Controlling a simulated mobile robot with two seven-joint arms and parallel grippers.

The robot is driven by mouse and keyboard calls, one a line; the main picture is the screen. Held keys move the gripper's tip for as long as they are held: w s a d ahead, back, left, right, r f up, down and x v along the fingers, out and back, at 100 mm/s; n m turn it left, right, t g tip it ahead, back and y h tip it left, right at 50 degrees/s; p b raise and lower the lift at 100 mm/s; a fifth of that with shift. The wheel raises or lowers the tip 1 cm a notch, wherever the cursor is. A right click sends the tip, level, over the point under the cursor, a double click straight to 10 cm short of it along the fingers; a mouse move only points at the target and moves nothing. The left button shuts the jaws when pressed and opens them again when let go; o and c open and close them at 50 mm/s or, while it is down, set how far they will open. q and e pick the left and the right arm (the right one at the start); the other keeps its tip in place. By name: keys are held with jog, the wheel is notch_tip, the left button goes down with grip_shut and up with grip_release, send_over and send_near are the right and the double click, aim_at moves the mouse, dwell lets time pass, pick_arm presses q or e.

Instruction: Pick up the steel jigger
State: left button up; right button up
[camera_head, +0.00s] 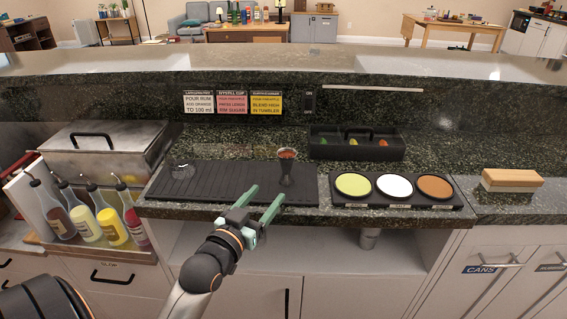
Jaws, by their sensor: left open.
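The steel jigger (286,170) appears to be the dark, hourglass-shaped cup standing upright near the right end of the black bar mat (225,184). Its mouth looks reddish-brown; whether that is liquid or a reflection I cannot tell. My left gripper (267,193) is open and empty, with its two green fingers pointing up and to the right, at the mat's front edge. The jigger shows just beyond the right finger, and I cannot tell the exact gap. My right gripper is not in view.
A rimming tray (396,206) with green, white and brown discs lies right of the mat. A black garnish caddy (356,149) stands behind. Bottles (88,222) and a steel bin (104,159) stand left. A sponge-like block (512,180) lies right.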

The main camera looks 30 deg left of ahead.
aim_at(285, 173)
pick_arm(q)
jog(key=w, duration=0.5)
jog(key=shift+w+a+f, duration=0.15)
jog(key=shift+w+a, duration=0.4)
jog(key=shift+w, duration=1.15)
jog(key=shift+w+a, duration=0.15)
jog(key=shift+w, duration=1.15)
jog(key=shift+c, duration=0.3)
grip_shut()
